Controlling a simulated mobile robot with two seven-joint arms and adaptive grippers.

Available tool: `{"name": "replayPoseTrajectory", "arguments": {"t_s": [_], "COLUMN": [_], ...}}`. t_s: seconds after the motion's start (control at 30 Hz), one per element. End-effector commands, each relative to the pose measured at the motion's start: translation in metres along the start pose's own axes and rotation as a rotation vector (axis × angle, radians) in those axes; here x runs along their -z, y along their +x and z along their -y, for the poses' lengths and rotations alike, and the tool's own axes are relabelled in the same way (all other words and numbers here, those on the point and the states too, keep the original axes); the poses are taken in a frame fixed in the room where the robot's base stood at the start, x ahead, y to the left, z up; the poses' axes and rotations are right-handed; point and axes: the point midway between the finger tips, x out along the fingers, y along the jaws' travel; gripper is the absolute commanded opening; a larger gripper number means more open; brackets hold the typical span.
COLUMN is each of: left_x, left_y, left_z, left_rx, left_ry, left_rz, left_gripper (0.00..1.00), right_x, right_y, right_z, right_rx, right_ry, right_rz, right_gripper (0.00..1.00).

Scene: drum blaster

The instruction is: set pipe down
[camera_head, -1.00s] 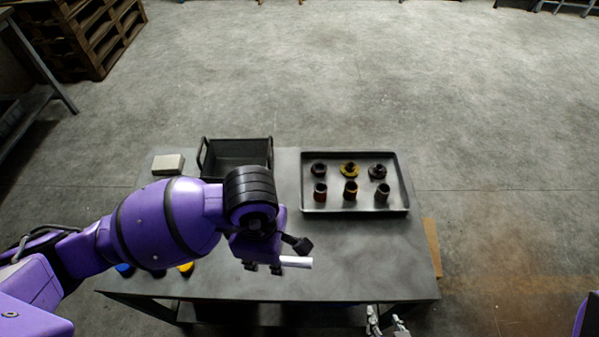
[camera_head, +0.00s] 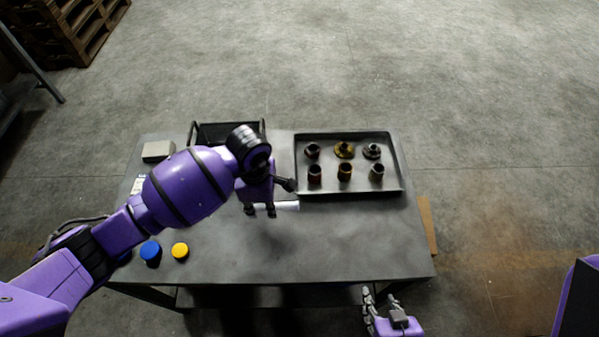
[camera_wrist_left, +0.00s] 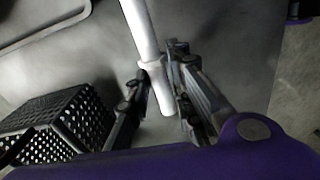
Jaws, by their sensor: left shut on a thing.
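The pipe is a short white tube (camera_head: 287,205) at my left gripper (camera_head: 261,211), over the middle of the table and just in front of the metal tray. In the left wrist view the pipe (camera_wrist_left: 141,32) runs between the two fingers of my left gripper (camera_wrist_left: 163,84), which is shut on it. Whether the pipe touches the tabletop I cannot tell. My right gripper (camera_head: 391,312) is at the bottom, in front of the table's near edge; its fingers look apart and nothing shows between them.
The metal tray (camera_head: 399,165) holds several dark and yellow fittings. A black basket (camera_head: 207,134) stands behind my left arm, and a pale box (camera_head: 158,151) at the back left. Blue (camera_head: 150,251) and yellow (camera_head: 180,250) buttons sit front left. The table's front middle (camera_head: 310,250) is clear.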

Motion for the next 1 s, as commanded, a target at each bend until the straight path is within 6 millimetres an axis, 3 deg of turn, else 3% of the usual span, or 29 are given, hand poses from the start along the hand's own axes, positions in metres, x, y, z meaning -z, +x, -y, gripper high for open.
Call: {"name": "replayPoseTrajectory", "arguments": {"t_s": [0.27, 0.67, 0.7, 0.8, 1.0], "left_x": [0.001, 0.001, 0.001, 0.001, 0.001], "left_y": [0.034, 0.04, 0.039, 0.038, 0.038], "left_z": [-0.003, -0.004, -0.004, -0.004, -0.004], "left_rx": [0.005, 0.001, 0.001, 0.0, 0.0], "left_ry": [-0.001, 0.001, 0.0, 0.0, 0.0], "left_rz": [0.0, -0.001, 0.0, 0.0, 0.0], "left_gripper": [0.0, 0.0, 0.26, 0.39, 0.39], "right_x": [0.0, -0.003, -0.002, -0.002, -0.002], "right_y": [0.002, 0.003, 0.002, 0.002, 0.002], "right_z": [-0.002, -0.002, -0.002, -0.003, -0.003], "right_rx": [-0.006, -0.006, -0.006, -0.006, -0.005], "right_ry": [0.004, 0.003, 0.002, 0.001, -0.003], "right_rz": [-0.004, 0.001, 0.0, -0.001, 0.0], "right_gripper": [0.4, 0.4, 0.4, 0.4, 0.4]}}
